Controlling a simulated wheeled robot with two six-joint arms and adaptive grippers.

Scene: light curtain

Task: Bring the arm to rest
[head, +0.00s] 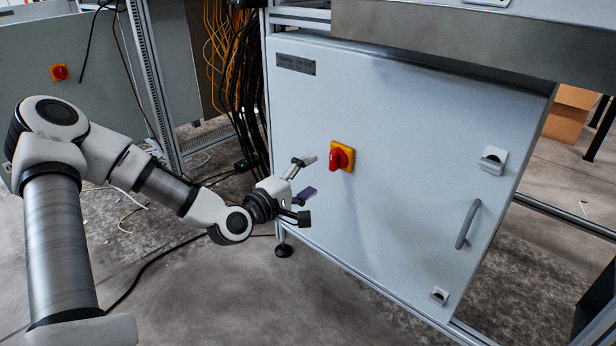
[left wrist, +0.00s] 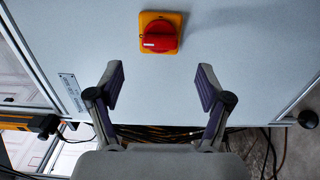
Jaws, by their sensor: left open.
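My left arm (head: 160,184) comes in from the left in the head view and is bent at the elbow. My left gripper (head: 311,176) is open and empty in front of the grey cabinet door, a little left of and below the red rotary switch (head: 340,158) on its yellow plate. In the left wrist view the two fingers of the gripper (left wrist: 160,85) are spread wide. The red switch (left wrist: 160,36) is beyond the fingertips and apart from them. My right gripper is not in view.
The cabinet door (head: 400,130) has a curved handle (head: 467,224) and two small latches. Black and orange cables (head: 232,70) hang left of it. Another grey cabinet with a small red switch (head: 60,72) stands at far left. Open floor (head: 200,300) lies below the arm.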

